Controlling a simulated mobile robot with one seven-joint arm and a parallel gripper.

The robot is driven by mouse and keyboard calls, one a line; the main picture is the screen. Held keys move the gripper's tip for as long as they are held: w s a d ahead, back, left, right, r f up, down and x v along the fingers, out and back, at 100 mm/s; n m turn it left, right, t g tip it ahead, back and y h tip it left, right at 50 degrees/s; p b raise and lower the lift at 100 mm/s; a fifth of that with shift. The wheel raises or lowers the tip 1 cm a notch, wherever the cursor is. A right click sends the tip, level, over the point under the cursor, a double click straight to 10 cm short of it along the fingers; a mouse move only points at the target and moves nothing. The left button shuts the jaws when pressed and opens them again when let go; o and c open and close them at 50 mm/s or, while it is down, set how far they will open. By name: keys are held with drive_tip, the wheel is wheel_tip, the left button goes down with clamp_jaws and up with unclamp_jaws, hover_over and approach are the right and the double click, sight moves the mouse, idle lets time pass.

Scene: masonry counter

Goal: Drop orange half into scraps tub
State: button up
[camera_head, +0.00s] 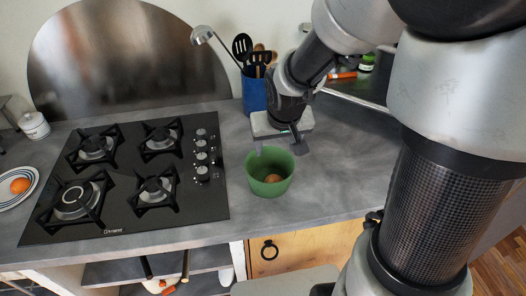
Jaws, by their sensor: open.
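A green tub (256,188) stands on the grey counter, right of the cooktop. A small round orange-brown thing (273,179) lies inside it on the bottom; it looks like an orange half, but it is too small to be certain. My gripper (279,150) is open and empty just above the back rim of the tub, its fingers pointing down and spread apart. An orange piece (19,185) lies on a white and blue plate (12,203) at the far left edge; I cannot tell whether it is whole or half.
A black gas cooktop (131,187) fills the counter left of the tub. A blue utensil holder (255,92) with ladle and spatulas stands behind my gripper. A white lidded jar (34,126) is at the back left. The counter right of the tub (335,180) is clear.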

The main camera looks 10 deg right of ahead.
drive_tip(key=p+v, duration=0.1)
drive_tip(key=v, duration=1.6)
drive_tip(key=shift+r+p, duration=0.25)
drive_tip(key=shift+p, duration=0.1)
drive_tip(key=shift+s, duration=0.1)
drive_tip(key=s+r+t+p, duration=0.1)
drive_tip(key=s+r, duration=0.1)
drive_tip(key=s, duration=0.9)
drive_tip(key=shift+s+d+p, duration=0.2)
drive_tip(key=shift+d+p, duration=0.1)
drive_tip(key=shift+d, duration=0.05)
